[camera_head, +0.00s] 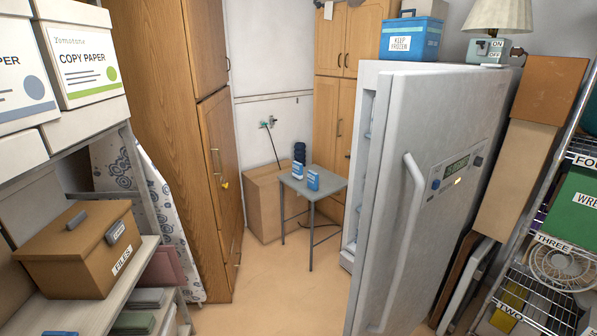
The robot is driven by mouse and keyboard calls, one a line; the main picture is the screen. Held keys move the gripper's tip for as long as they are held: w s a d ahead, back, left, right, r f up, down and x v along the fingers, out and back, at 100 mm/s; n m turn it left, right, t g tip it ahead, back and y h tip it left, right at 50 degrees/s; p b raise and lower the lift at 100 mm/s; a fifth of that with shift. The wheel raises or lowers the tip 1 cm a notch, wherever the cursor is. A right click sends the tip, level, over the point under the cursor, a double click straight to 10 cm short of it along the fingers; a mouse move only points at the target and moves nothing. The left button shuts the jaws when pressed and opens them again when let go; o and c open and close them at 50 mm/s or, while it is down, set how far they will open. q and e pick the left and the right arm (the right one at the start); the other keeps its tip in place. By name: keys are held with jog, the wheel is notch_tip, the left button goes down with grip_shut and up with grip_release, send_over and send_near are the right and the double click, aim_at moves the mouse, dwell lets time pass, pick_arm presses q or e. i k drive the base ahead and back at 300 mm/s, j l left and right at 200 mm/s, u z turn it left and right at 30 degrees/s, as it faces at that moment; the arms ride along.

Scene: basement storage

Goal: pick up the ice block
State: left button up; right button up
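I cannot pick out an ice block for certain. Two small blue and white packs, a left one (298,171) and a right one (313,180), stand upright on a small grey table (325,188) in the middle; their labels are too small to read. A dark ribbed object (299,152) stands behind them. A white freezer (425,190) on the right has its big door with a long handle facing me. The door looks ajar, with a narrow strip of the inside showing at its left; most of the inside is hidden. Neither of my grippers is in view.
A blue cooler marked KEEP FROZEN (412,38) and an ON/OFF switch box (489,51) sit on top of the freezer. Shelves with a FILES box (82,250) line the left; a wire rack (535,290) lines the right. The floor (275,300) between is clear.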

aim_at(312, 177)
jog(key=i+j, duration=0.25)
jog(key=i, duration=0.15)
jog(key=i+j, duration=0.3)
jog(key=i, duration=0.15)
jog(key=i+l+u, duration=0.15)
jog(key=i, duration=0.3)
jog(key=i+l+u, duration=0.2)
jog(key=i, duration=0.3)
jog(key=i+l+u, duration=0.15)
jog(key=i, duration=0.3)
jog(key=i+l+u, duration=0.15)
jog(key=i+l, duration=0.2)
jog(key=i+l+u, duration=0.2)
jog(key=l, duration=0.95)
jog(key=l+u, duration=0.15)
jog(key=l, duration=1.05)
jog(key=k, duration=0.05)
